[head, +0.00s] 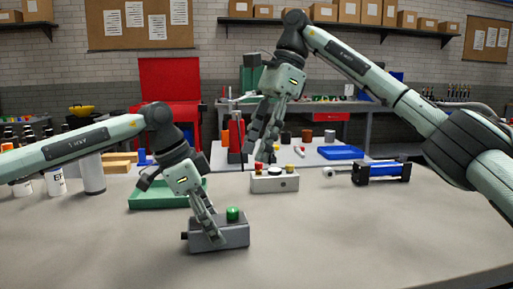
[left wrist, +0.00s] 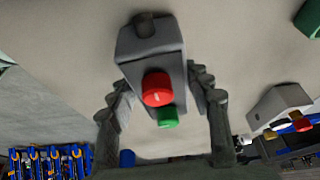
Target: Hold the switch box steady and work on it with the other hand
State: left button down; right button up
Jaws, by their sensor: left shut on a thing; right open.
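The grey switch box (head: 236,238) sits on the table at the front, with a green button (head: 232,214) on top. In the left wrist view the switch box (left wrist: 150,47) also shows a red button (left wrist: 158,88) and the green button (left wrist: 168,117). My left gripper (head: 213,232) is shut on the box, with one finger on each side of it in the left wrist view. The red button is hidden behind the gripper in the head view. My right gripper (head: 258,150) is open and empty, in the air behind and right of the switch box.
A lighter box (head: 274,184) with several buttons stands behind the switch box, below my right gripper. A green tray (head: 140,200) is behind left. A blue and black cylinder part (head: 382,173) lies at the right. The table's front right is clear.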

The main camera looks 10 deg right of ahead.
pick_arm(q)
jog(key=c, duration=0.6)
grip_release()
